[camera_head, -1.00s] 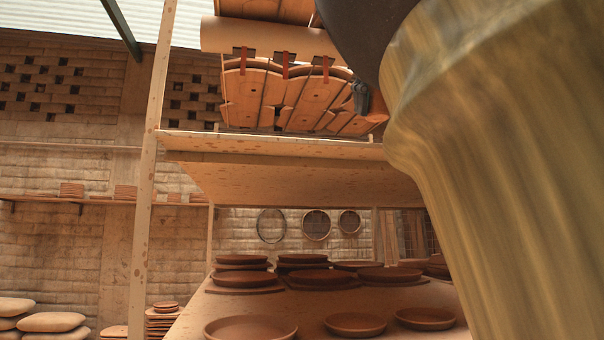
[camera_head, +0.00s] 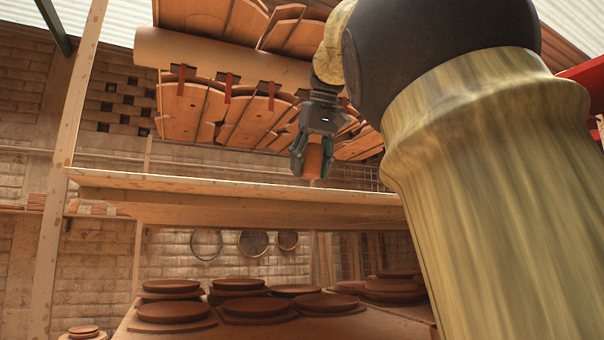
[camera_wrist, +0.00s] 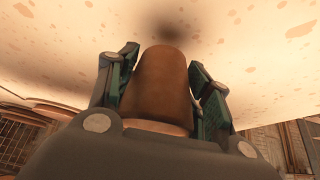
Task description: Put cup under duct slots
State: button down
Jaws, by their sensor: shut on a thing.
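An orange-brown terracotta cup (camera_head: 314,160) is held between the fingers of my gripper (camera_head: 311,163), pointing down above the shelf board (camera_head: 250,193). In the wrist view the cup (camera_wrist: 157,88) sits between the two green-padded fingers (camera_wrist: 160,75), with a dark shadow on the pale speckled board beyond it. I cannot tell whether the cup touches the board. The duct (camera_head: 225,58) is a long pale-orange tube above the board, left of my gripper. Dark slots with red-brown tabs (camera_head: 228,86) show along its lower side; its right end is hidden behind my arm.
Curved terracotta tiles (camera_head: 200,112) hang behind and below the duct, above the board. A wooden post (camera_head: 72,130) stands at the left. Stacked clay plates (camera_head: 255,306) fill the lower table. The visible board top left of my gripper looks clear.

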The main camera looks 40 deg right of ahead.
aim_at(310, 177)
jog(key=shift+w+d+f+p, duration=0.1)
jog(key=shift+w+d+p, duration=0.2)
jog(key=shift+w+d, duration=0.5)
jog(key=shift+w+p, duration=0.4)
jog(key=shift+w, duration=0.1)
jog(key=shift+d+f, duration=0.25)
jog(key=shift+f, duration=0.75)
jog(key=shift+a+f+p, duration=0.2)
jog(key=shift+f+p, duration=0.25)
jog(key=shift+f, duration=0.3)
jog(key=shift+d+f, duration=0.1)
jog(key=shift+f, duration=0.25)
